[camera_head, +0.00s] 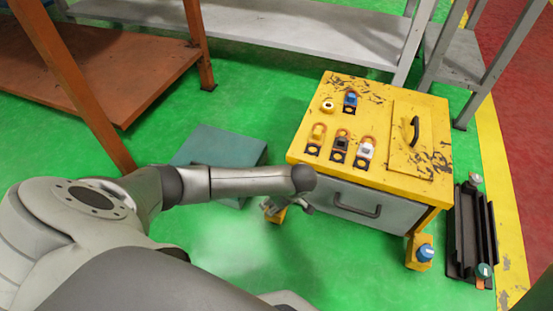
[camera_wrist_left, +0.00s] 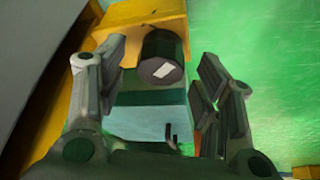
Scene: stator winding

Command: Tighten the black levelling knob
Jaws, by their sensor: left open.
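The black levelling knob (camera_wrist_left: 163,58) is a dark cylinder with a white mark on its end face, seen in the left wrist view against a yellow bracket (camera_wrist_left: 145,17). My left gripper (camera_wrist_left: 160,68) is open, with one finger to each side of the knob and a visible gap on both sides. I cannot tell how deep the fingers reach along it. In the head view my left gripper (camera_head: 282,203) is low by the near left corner of the yellow cabinet (camera_head: 300,150), beside a small yellow foot (camera_head: 277,216). The knob cannot be made out there. My right gripper is not in view.
A blue knob (camera_head: 425,252) sits on another yellow foot at the cabinet's right. Several coloured lifting rings (camera_head: 341,142) are on the cabinet top. A black rack (camera_head: 468,240) stands at right, a teal block (camera_head: 215,147) at left. Green floor is clear in front.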

